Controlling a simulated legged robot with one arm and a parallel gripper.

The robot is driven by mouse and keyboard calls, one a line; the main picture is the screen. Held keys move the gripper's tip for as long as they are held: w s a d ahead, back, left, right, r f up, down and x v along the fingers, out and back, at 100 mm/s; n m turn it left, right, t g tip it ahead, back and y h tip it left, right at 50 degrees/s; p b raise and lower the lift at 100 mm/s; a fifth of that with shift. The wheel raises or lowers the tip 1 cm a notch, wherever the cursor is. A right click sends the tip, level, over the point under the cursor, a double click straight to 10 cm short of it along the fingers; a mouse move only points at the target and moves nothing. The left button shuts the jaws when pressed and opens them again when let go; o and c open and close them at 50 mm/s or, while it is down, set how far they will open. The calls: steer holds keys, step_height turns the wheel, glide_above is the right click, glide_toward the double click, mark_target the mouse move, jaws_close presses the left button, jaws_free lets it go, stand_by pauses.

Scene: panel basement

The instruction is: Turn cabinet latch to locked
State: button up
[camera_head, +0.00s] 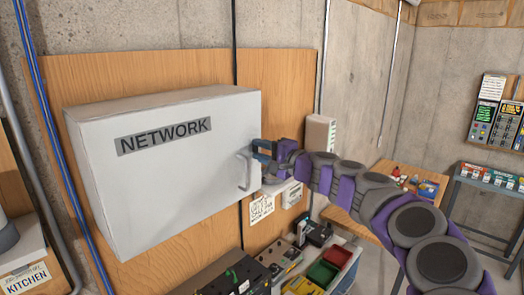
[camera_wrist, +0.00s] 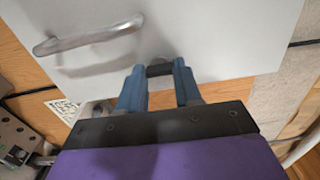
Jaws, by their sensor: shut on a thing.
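A grey-white cabinet (camera_head: 180,160) marked NETWORK hangs on a wooden board, its door closed. A metal handle (camera_head: 244,171) sits near the door's right edge; it also shows at upper left in the wrist view (camera_wrist: 88,37). My gripper (camera_head: 262,152) is at the door's right edge, beside the handle and apart from it. In the wrist view its two blue fingers (camera_wrist: 160,76) are shut on a small dark latch (camera_wrist: 159,69) at the door's edge. The fingers partly hide the latch, and its turned position cannot be told.
Below the cabinet are a bench with dark devices (camera_head: 240,277) and red and green bins (camera_head: 330,265). A small beige box (camera_head: 320,133) is on the wall to the right. A wooden table (camera_head: 400,180) stands behind my arm. Blue conduit (camera_head: 60,130) runs down at left.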

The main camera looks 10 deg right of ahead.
steer(key=shift+f, duration=0.2)
steer(key=o, duration=0.7)
steer(key=shift+w, duration=0.1)
steer(key=o, duration=0.4)
steer(key=shift+w, duration=0.15)
steer(key=shift+c, duration=0.2)
steer(key=shift+r, duration=0.1)
steer(key=b+v, duration=0.3)
steer(key=v, duration=1.4)
steer(key=shift+d, duration=0.15)
steer(key=shift+s, duration=0.2)
